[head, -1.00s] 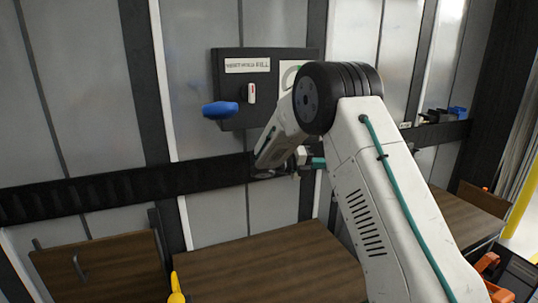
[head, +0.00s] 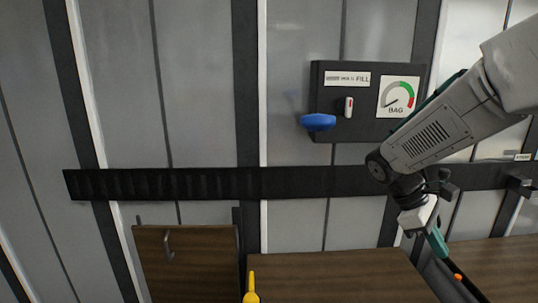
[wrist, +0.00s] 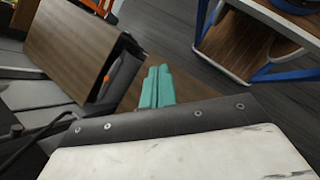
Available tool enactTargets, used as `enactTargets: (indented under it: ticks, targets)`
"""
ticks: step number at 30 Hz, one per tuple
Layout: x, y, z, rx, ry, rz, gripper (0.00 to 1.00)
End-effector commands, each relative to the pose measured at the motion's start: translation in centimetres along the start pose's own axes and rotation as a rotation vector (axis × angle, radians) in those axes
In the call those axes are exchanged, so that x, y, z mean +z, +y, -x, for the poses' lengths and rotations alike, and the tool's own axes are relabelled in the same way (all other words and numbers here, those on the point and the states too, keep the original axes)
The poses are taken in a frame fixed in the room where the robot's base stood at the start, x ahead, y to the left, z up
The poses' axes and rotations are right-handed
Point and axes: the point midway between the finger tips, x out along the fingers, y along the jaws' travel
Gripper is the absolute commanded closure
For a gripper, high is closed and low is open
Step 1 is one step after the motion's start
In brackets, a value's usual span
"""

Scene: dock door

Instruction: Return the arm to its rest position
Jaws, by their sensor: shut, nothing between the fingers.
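My gripper (head: 438,242) hangs at the lower right of the head view, at the end of my white and grey arm, pointing down. Its teal fingers are together with nothing between them. In the wrist view the two teal fingers (wrist: 157,87) lie side by side, shut and empty. In the head view the gripper is in front of the gap between two brown wooden surfaces, below the black wall rail. I cannot tell how far it is from them.
A black panel (head: 332,131) with a blue knob (head: 318,122), a small switch (head: 348,107) and a BAG gauge (head: 398,97) is on the wall. A black rail (head: 290,182) runs below. A brown table (head: 330,277) and yellow object (head: 251,290) are low. The wrist view shows a blue-framed stand (wrist: 225,45).

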Motion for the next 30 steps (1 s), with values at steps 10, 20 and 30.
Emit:
enactTargets:
  ticks: [10,20,30]
  targets:
    - [5.4,-12.2,1.2,-0.237,0.351,-0.567,1.00]
    - [8.7,-19.4,1.4,-0.359,0.609,-0.750,1.00]
    - [10.3,-19.9,2.1,-0.326,0.694,-0.771,1.00]
